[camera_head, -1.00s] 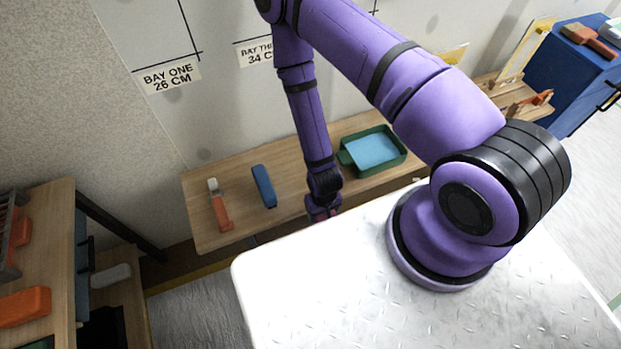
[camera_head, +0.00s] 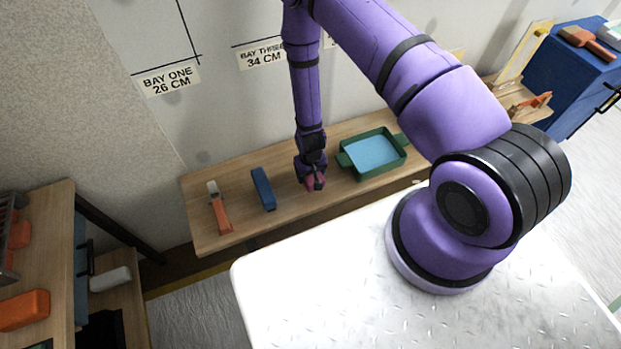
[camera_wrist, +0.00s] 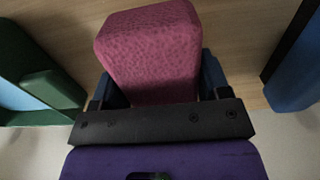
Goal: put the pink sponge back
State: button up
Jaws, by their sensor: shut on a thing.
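The pink sponge (camera_wrist: 150,50) is large in the wrist view, held between the two fingers of my gripper (camera_wrist: 160,85). In the head view my gripper (camera_head: 315,180) is over the wooden bench (camera_head: 330,211), between the blue block and the green tray. Only a small pink bit of the sponge (camera_head: 319,182) shows there. The wood lies behind the sponge in the wrist view; I cannot tell whether the sponge touches it.
A blue block (camera_head: 263,188) stands left of my gripper, with an orange-handled tool (camera_head: 219,208) farther left. A green tray (camera_head: 346,160) with light blue contents is close on the right. Bare wood lies between block and tray. A white metal surface (camera_head: 330,300) is in front.

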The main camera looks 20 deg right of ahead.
aim_at(310, 179)
jog(key=shift+f, duration=1.6)
jog(key=o, duration=0.9)
jog(key=shift+o, duration=0.2)
jog(key=shift+s+f, duration=0.1)
jog(key=shift+f, duration=0.1)
notch_tip(310, 179, up, 11)
jog(key=shift+f, duration=0.1)
